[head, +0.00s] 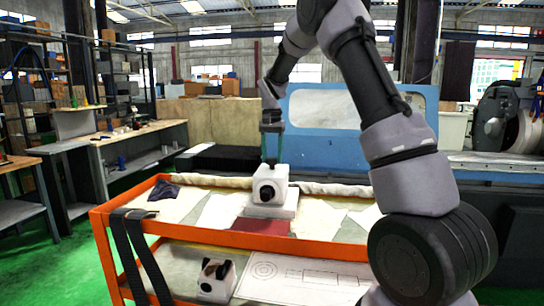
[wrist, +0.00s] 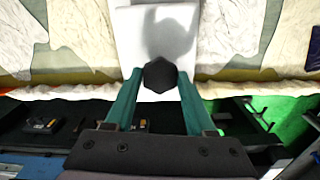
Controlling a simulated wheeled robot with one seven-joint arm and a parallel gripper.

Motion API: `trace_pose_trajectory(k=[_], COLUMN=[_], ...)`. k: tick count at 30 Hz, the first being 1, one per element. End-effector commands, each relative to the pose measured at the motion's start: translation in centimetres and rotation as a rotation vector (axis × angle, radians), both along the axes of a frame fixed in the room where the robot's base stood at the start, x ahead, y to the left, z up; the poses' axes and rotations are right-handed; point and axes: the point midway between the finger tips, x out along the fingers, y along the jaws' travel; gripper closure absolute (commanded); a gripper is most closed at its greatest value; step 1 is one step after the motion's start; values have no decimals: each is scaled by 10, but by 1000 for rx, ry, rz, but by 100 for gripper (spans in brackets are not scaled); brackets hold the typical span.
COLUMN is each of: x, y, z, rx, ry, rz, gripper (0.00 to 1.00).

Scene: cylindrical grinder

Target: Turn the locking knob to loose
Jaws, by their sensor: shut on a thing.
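A white block-shaped fixture (head: 283,173) stands on a base plate on the cart's upper tray, with a large round black opening or disc (head: 268,193) on its front face. A dark, six-sided knob (wrist: 160,76) is on the fixture's top in the wrist view. My gripper (head: 271,157) points down at the fixture's top from above. In the wrist view its two green fingers (wrist: 159,82) are shut on the knob, one on each side. The knob is mostly hidden by the fingers in the head view. I cannot tell its turn position.
The orange cart (head: 262,241) has pale cloths and a dark red cloth (head: 262,227) on top. Its lower shelf holds a white block (head: 215,281) and a drawing sheet (head: 305,279). A blue machine (head: 340,150) stands close behind. Black straps (head: 135,245) hang at the left corner.

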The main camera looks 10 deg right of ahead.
Motion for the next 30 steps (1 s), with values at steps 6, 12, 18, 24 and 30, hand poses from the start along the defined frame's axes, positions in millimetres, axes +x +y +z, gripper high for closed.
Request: trace_pose_trajectory(k=[6, 12, 18, 24, 30], x=[1, 1, 1, 1, 1], y=[-1, -1, -1, -1, -1], z=[1, 1, 1, 1, 2], rx=[0, 0, -1, -1, -2], ry=[-4, -4, -4, -4, -4], rz=[205, 396, 578, 728, 836], gripper=[100, 100, 100, 100, 100])
